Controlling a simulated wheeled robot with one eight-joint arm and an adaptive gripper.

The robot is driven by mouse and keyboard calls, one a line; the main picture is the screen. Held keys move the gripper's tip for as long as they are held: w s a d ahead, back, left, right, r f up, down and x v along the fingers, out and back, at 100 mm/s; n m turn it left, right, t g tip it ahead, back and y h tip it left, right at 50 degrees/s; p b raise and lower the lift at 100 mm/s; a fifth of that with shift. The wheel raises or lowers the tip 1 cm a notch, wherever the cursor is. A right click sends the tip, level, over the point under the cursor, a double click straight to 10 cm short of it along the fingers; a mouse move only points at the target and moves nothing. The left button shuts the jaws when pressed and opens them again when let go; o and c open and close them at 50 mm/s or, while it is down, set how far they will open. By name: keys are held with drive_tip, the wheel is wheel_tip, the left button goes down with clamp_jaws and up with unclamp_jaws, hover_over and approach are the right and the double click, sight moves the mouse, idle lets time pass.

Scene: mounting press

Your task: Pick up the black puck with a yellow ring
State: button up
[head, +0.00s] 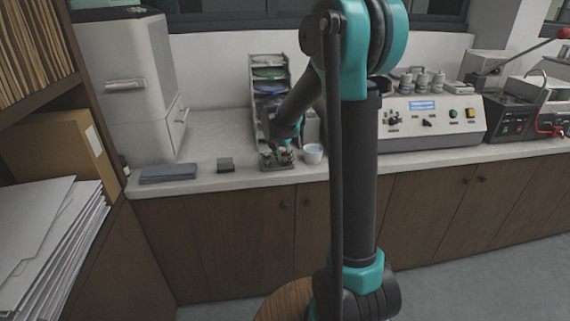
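My gripper (278,152) is small at the counter's front edge, at the end of my dark and teal arm. It points down over a small dark tray (277,168) that holds several small items. I cannot make out its fingers well enough to tell whether it is open or shut, or whether it holds anything. A black puck with a yellow ring cannot be picked out; the tray's items are tiny and partly hidden by the gripper.
A white cup (313,154) stands close right of the tray. A rack (270,62) with coloured discs stands behind my gripper. A control machine (430,127) stands right, partly behind my arm.

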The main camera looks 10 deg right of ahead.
sight(284, 161)
drive_tip(key=shift+c, duration=0.6)
drive_tip(key=c, duration=0.5)
drive_tip(key=shift+r, duration=0.15)
wheel_tip(284, 161, up, 20)
drive_tip(key=shift+f, duration=0.15)
drive_tip(key=shift+o, duration=1.4)
clamp_jaws()
